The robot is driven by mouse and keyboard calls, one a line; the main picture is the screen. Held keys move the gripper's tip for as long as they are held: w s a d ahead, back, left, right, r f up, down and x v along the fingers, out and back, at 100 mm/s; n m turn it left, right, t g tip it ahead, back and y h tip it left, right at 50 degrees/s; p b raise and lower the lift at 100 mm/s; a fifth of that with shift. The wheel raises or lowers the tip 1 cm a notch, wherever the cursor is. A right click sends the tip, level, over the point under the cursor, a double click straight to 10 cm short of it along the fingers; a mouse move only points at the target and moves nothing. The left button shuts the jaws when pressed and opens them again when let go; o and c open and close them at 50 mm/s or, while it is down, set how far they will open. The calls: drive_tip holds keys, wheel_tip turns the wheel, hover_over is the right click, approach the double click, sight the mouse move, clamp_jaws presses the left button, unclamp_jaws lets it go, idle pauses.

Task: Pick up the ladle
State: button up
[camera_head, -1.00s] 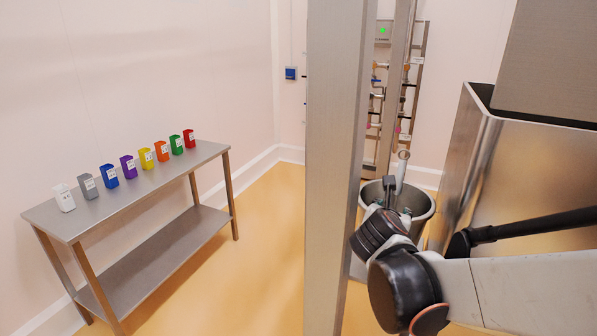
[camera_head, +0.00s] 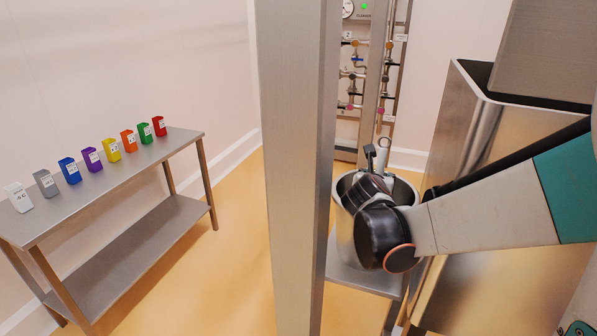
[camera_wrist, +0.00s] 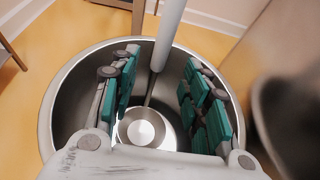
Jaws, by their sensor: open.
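The ladle (camera_wrist: 168,32) has a thick pale grey handle, a thin stem and a round metal bowl (camera_wrist: 142,128). In the wrist view it stands in a round steel bucket (camera_wrist: 62,82), its handle rising past the rim and its bowl low inside. My gripper (camera_wrist: 163,75) is open over the bucket, with its teal-padded fingers on either side of the ladle. I see a gap between each finger and the handle. In the head view my wrist hides most of the bucket (camera_head: 407,190), and the top of the ladle (camera_head: 383,150) shows just behind it.
A steel post (camera_head: 300,180) stands left of the bucket. A large steel hopper (camera_head: 460,135) stands close on the right. A pipe panel (camera_head: 375,70) is behind. Open floor lies between table and post.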

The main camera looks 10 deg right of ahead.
drive_tip(key=b+x, duration=0.1)
drive_tip(key=x, duration=0.5)
drive_tip(key=shift+f+b, duration=0.35)
drive_tip(key=shift+b, duration=0.05)
drive_tip(key=shift+d, duration=0.15)
drive_tip(key=shift+c, duration=0.6)
clamp_jaws()
